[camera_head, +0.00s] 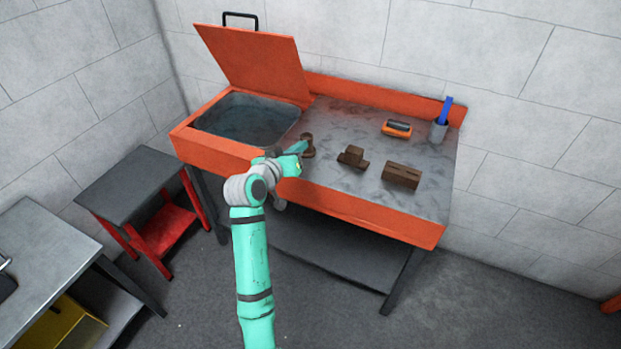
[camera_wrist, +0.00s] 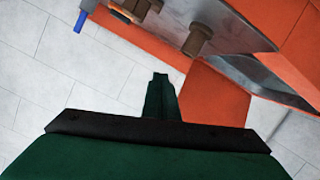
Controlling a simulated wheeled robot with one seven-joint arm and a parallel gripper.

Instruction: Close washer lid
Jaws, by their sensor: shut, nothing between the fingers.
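The orange washer (camera_head: 212,148) has its flat orange lid (camera_head: 252,62) standing open, tilted up and back above the basin (camera_head: 245,120). A black handle (camera_head: 240,20) sits on the lid's raised edge. My gripper (camera_head: 303,147) is over the front of the washer, at the right edge of the basin, apart from the lid. In the wrist view its fingers (camera_wrist: 160,78) are shut together with nothing between them. Orange panels and part of the basin (camera_wrist: 250,68) show beyond them.
A small red-legged table (camera_head: 135,185) stands left. Block walls are behind.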

